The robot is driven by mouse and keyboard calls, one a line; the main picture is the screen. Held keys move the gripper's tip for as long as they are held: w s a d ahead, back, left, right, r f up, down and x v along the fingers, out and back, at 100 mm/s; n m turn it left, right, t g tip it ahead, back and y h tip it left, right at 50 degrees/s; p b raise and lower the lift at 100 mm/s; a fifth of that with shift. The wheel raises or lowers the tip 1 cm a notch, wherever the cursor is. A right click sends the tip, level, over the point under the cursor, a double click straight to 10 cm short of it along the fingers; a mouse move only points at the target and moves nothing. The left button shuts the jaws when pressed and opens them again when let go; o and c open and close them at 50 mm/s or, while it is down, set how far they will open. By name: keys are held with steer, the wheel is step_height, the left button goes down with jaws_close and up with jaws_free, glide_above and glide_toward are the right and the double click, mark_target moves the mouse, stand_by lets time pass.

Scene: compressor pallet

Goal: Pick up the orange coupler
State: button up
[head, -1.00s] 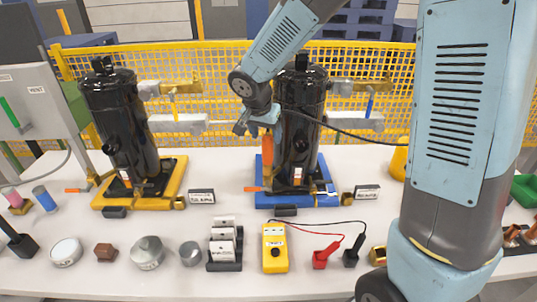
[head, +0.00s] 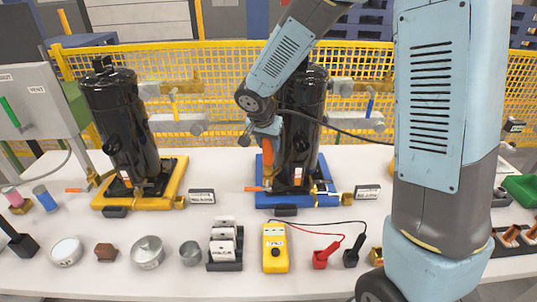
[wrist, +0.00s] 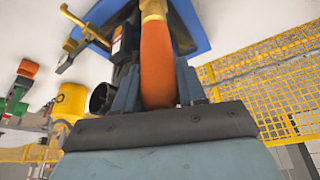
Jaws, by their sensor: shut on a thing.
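The orange coupler (head: 265,157) is a long orange body beside the left side of the black cylinder (head: 302,110) on the blue base plate (head: 265,178). In the wrist view the orange coupler (wrist: 157,60) stands between my two fingers, with a brass-coloured end beyond it, towards the blue plate. My gripper (head: 265,138) is shut on its upper part. The wrist view shows my gripper (wrist: 158,92) with a finger on each side of the coupler. In the head view the fingertips are partly hidden, and I cannot tell whether the coupler touches anything below.
A second black cylinder (head: 125,125) stands on a yellow base (head: 172,178) at left. A yellow meter (head: 274,250) with red and black clips lies in front. Yellow mesh fencing (head: 225,85) runs behind.

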jaws_close()
steer(key=shift+r, duration=0.1)
